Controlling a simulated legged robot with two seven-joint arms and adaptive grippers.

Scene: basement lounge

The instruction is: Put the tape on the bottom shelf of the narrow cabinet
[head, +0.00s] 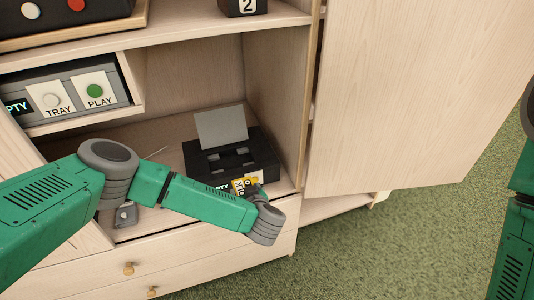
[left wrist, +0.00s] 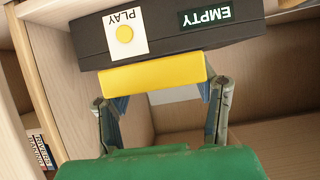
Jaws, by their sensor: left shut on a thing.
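The yellow tape (left wrist: 152,74) is held between the two fingers of my left gripper (left wrist: 160,95) in the left wrist view. It sits right against or just in front of a black player (left wrist: 165,35) marked PLAY and EMPTY; I cannot tell if they touch. In the head view the tape (head: 245,184) shows at the player's front right corner, with my left gripper (head: 254,192) partly hidden behind its own wrist. A narrow cabinet with a low, pale bottom shelf (head: 338,206) stands right of the player's unit, mostly hidden by a wide door panel (head: 415,90). My right gripper is out of view.
The black player (head: 262,152) stands in the open compartment with a grey lid raised. A grey device (head: 70,92) with TRAY and PLAY buttons sits on the shelf at left. Drawers (head: 170,270) lie below. Green carpet (head: 400,245) is clear at right.

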